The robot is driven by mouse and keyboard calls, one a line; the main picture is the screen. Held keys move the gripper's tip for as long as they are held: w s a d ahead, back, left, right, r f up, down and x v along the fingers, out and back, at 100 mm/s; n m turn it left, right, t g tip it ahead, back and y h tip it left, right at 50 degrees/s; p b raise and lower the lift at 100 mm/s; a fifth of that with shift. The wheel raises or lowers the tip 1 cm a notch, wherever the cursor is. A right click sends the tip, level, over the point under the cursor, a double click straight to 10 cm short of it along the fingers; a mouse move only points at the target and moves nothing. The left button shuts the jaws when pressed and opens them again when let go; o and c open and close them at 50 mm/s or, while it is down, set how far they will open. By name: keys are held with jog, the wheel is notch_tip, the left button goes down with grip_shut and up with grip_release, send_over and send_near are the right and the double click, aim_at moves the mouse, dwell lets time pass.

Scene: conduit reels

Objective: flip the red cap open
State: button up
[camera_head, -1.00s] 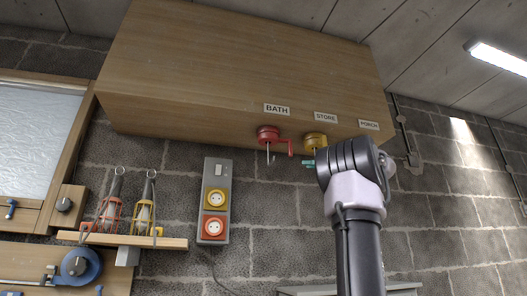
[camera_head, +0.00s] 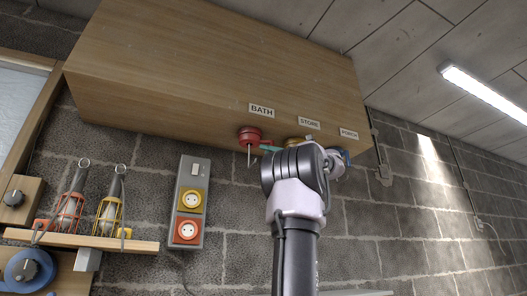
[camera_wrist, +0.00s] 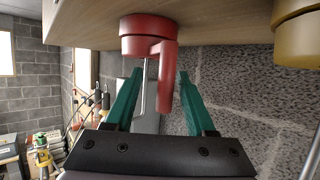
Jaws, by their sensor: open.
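A round red cap-like fitting (camera_head: 249,134) hangs under the wooden box, below the BATH label. In the wrist view the red fitting (camera_wrist: 143,30) has a red arm (camera_wrist: 164,85) reaching down and a thin metal rod (camera_wrist: 144,88) beside it. My gripper (camera_wrist: 160,73) is open, its green fingers pointing up at the fitting. The red arm and rod appear between the fingers; I cannot tell whether anything touches. In the head view my gripper (camera_head: 270,148) is just right of the red fitting, partly hidden by my wrist. A red-framed socket (camera_head: 187,230) shows its white face.
The wooden box (camera_head: 215,65) overhangs the fitting. A yellow fitting (camera_wrist: 298,33) hangs to the right, and a blue one (camera_head: 346,156) beyond it. The grey socket panel (camera_head: 200,172) and a shelf (camera_head: 85,240) with two caged lamps are lower left.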

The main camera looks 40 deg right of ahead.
jog(key=shift+x, duration=1.15)
jog(key=shift+r, duration=0.1)
grip_shut()
jog(key=shift+d, duration=0.1)
dwell(0.4)
